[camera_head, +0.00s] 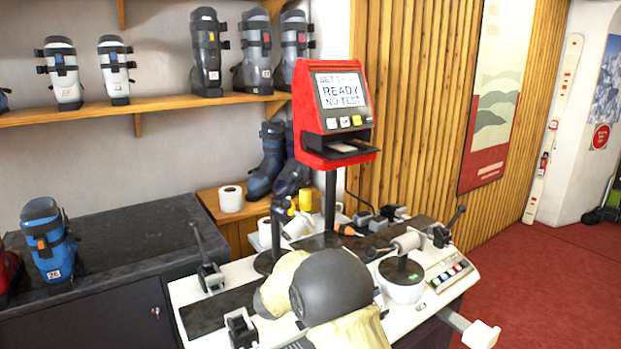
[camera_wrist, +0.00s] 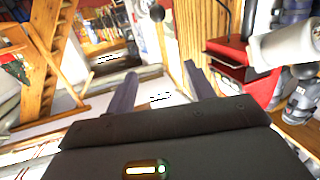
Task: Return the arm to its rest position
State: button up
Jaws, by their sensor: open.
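My arm (camera_head: 335,288), beige with a dark grey joint, rises in the front middle of the head view, over the white bench (camera_head: 190,290). In the wrist view my gripper (camera_wrist: 160,84) has its two dark fingers spread apart with nothing between them. Its dark body fills the bottom of that view. I cannot make out the fingers in the head view, where the arm hides part of the bench.
A red tester (camera_head: 309,118) with a lit screen stands on a post behind the arm; it also shows in the wrist view (camera_wrist: 240,58). Levers and clamps crowd the bench. A blue boot (camera_head: 47,245) stands on the dark counter (camera_head: 110,245) at left. Red floor (camera_head: 530,285) is open at right.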

jog(key=s+d+r+n+y+p, duration=0.25)
jog(key=r+n+y+p, duration=0.2)
jog(key=y, duration=0.45)
jog(key=s+d+f+n+g+y+p, duration=0.1)
jog(key=s+d+g, duration=0.1)
jog(key=s, duration=0.8)
jog(key=s+d+f+n+g+p, duration=0.1)
jog(key=s+g, duration=0.3)
jog(key=s, duration=0.6)
jog(key=s+d+f+n+g+y+p, duration=0.1)
jog(key=s+d+f+g, duration=0.1)
jog(key=s, duration=0.9)
jog(key=shift+d+n+g+y, duration=0.35)
jog(key=shift+d+g, duration=0.55)
jog(key=shift+d, duration=0.2)
jog(key=shift+f, duration=0.1)
